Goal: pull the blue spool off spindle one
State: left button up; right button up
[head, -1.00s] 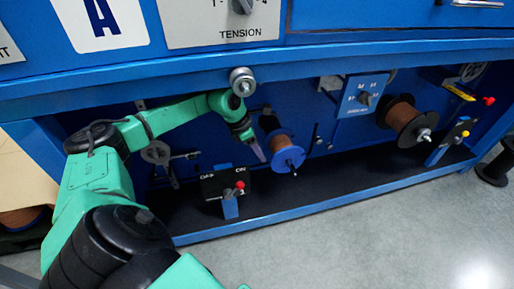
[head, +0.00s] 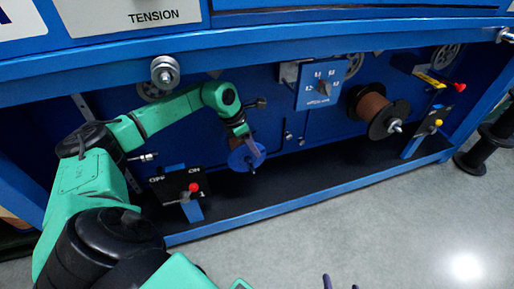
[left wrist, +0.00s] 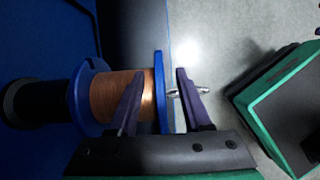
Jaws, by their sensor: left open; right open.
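The blue spool (head: 246,156) sits on its spindle low on the blue panel, and my left gripper (head: 246,143) reaches it from above. In the left wrist view, the spool has blue flanges (left wrist: 160,95) and copper wire between them. The left gripper (left wrist: 159,76) is open there and straddles the outer flange: one finger is over the copper wire, the other is outside by the silver spindle tip (left wrist: 195,91). I cannot tell if either finger touches. My right gripper (head: 341,283) shows only its purple fingertips, apart, at the bottom edge.
An OFF/ON switch box (head: 180,187) with a red knob stands left of the spool. A black-flanged copper spool (head: 375,108) is on another spindle to the right. A blue ledge (head: 300,34) overhangs above. The grey floor (head: 400,220) in front is clear.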

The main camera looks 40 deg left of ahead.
pick_arm(q)
grip_shut()
dwell(1.4)
jog(key=shift+w+r, duration=0.1)
jog(key=shift+r, duration=0.1)
